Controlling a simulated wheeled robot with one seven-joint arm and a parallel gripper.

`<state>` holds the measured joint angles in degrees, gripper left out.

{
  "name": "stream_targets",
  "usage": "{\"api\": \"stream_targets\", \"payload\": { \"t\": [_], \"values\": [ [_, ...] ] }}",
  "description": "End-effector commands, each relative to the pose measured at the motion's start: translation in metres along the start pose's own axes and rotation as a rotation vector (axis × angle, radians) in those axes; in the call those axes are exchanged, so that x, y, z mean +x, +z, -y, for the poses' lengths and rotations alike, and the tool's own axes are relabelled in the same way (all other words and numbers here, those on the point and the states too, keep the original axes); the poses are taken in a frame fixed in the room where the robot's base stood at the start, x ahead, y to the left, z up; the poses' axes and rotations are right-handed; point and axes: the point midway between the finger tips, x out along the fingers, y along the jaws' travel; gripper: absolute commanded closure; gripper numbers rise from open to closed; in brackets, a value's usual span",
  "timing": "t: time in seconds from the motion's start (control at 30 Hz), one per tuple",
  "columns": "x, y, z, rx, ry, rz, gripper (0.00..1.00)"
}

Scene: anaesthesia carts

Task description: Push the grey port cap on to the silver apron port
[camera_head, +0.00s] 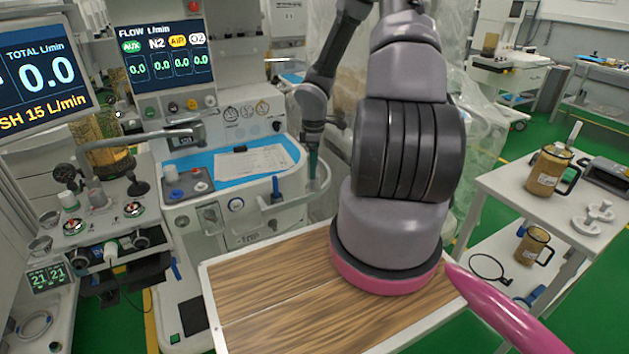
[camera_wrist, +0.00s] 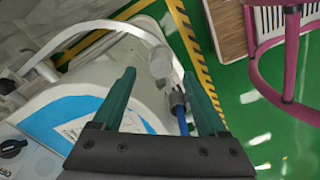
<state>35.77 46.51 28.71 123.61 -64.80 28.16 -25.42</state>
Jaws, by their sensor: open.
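My gripper (camera_head: 313,165) has green fingers and hangs over the right front corner of the anaesthesia cart's apron (camera_head: 223,170). In the wrist view, the fingers (camera_wrist: 160,73) are spread apart with nothing clamped between them. A pale grey, rounded cylinder (camera_wrist: 160,63) shows between and beyond the fingertips, beside the white rail; I cannot tell whether it is the cap or the port. A darker grey fitting (camera_wrist: 178,100) with a blue stem lies nearer the right finger. In the head view, a small grey fitting with a blue stem (camera_head: 276,191) stands on the apron's front edge.
A white rail (camera_wrist: 128,27) curves around the apron. A wood-topped table (camera_head: 275,290) stands in front, and a white trolley (camera_head: 510,190) with amber jugs (camera_head: 549,170) stands right. Flow screens (camera_head: 165,57) rise behind. Green floor shows beside the cart.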

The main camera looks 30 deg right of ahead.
Motion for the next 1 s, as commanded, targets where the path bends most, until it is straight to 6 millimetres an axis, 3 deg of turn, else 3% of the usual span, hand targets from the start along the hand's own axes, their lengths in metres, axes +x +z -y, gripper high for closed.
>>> {"api": "stream_targets", "payload": {
  "t": [0.3, 0.6, 0.63, 0.8, 0.83, 1.0],
  "values": [
    [0.044, 0.003, 0.001, 0.0, -0.002, 0.001, 0.24],
    [0.05, 0.003, 0.001, 0.002, 0.0, 0.0, 0.24],
    [0.05, 0.003, 0.001, 0.002, 0.0, 0.0, 0.28],
    [0.05, 0.003, 0.001, 0.002, 0.0, 0.0, 0.93],
    [0.05, 0.003, 0.001, 0.002, -0.001, 0.0, 1.0],
    [0.05, 0.003, 0.001, 0.002, 0.0, 0.0, 1.0]
  ]
}}
